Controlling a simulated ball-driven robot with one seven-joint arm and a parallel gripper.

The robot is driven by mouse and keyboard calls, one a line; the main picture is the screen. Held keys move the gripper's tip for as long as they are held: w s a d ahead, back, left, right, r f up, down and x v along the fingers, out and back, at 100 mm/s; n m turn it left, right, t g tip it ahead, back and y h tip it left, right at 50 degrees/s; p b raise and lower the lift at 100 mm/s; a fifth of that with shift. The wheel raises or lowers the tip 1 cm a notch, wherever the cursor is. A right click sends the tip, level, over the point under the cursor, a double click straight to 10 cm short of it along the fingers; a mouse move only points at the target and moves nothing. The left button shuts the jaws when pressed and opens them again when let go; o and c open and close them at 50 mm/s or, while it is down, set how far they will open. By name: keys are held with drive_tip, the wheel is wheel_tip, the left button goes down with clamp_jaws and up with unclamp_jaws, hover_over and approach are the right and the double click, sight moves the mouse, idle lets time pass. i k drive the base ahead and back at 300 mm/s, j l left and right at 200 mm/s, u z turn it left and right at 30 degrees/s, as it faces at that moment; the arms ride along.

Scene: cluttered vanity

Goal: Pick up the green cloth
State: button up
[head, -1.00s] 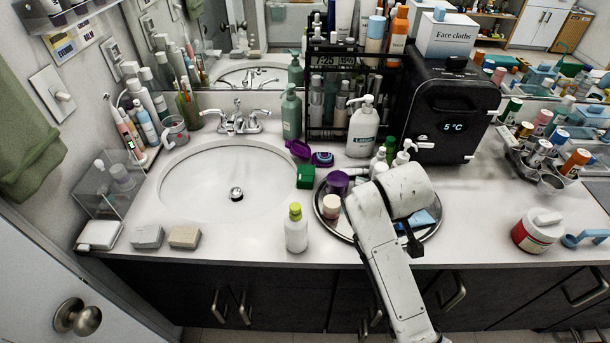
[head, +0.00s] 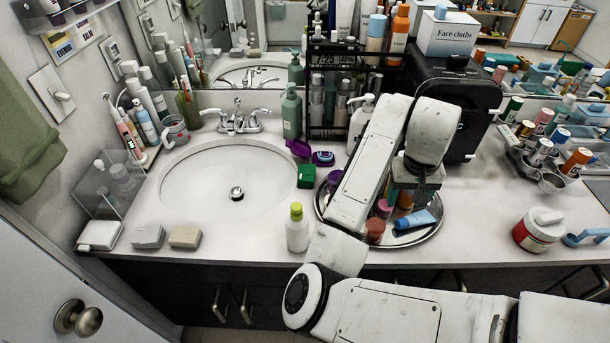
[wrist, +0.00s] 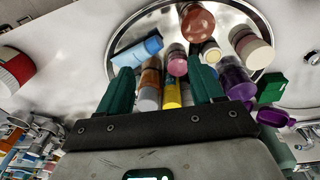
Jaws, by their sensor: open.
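A green cloth (head: 28,140) hangs at the far left of the head view, against the wall. It is cut off by the frame edge and does not show in the wrist view. My gripper (head: 415,196) is far to the right of it, pointing down over the round metal tray. In the wrist view my gripper (wrist: 162,78) has its two dark green fingers apart. A brown and grey bottle (wrist: 150,85) and a yellow tube (wrist: 172,93) show between the fingers; I cannot tell whether the fingers touch them.
The tray (head: 436,230) holds several small bottles and a blue tube (head: 415,219). A green box (head: 306,176) and a white bottle with a yellow-green cap (head: 297,229) stand left of it. The sink (head: 200,190) is empty. A black cooler (head: 470,115) stands behind my gripper.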

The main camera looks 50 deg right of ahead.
sight(306, 173)
drive_tip(key=i, duration=1)
